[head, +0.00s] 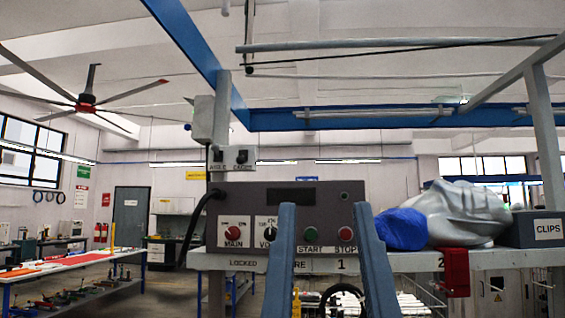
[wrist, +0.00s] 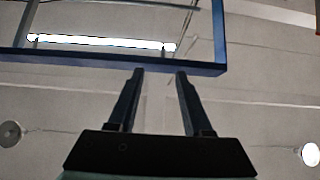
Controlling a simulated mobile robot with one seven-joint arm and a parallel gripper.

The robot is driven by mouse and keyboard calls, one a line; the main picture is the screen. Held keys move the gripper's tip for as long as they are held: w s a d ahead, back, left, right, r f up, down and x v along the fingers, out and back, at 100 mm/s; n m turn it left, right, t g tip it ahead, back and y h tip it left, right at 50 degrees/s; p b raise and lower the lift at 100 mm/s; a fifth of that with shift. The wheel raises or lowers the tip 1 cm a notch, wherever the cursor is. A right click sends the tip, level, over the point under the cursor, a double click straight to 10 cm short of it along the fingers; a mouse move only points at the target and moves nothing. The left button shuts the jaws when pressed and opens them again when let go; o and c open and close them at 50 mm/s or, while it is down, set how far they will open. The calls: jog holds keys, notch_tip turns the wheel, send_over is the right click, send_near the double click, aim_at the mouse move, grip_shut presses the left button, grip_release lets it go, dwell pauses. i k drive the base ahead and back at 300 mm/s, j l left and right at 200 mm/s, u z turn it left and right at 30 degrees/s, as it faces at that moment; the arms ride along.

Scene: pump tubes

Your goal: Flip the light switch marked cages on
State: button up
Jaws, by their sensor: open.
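A grey switch box (head: 231,156) is fixed to the post above the control panel, left of centre in the head view. It carries two small dark switches. The right one, the cages switch (head: 242,157), sits over a label that seems to read CAGES; the left one (head: 218,156) is over AISLE. The switches are too small to tell which way they are set. My gripper (head: 325,206) points upward, below and right of the switch box, in front of the panel. It also shows in the wrist view (wrist: 160,72), its two fingers apart with nothing between them.
A dark control panel (head: 265,197) with MAIN, START and STOP controls stands behind my fingers. Right of it lie a blue bundle (head: 400,230), a silvery sack (head: 462,212) and a CLIPS box (head: 532,229). A black cable (head: 190,225) hangs at the panel's left.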

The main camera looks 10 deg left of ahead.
aim_at(240, 160)
jog(key=i+j, duration=0.15)
jog(key=i, duration=0.35)
jog(key=i+j, duration=0.2)
jog(key=i, duration=0.35)
jog(key=i+j+u, duration=0.1)
jog(key=i, duration=0.4)
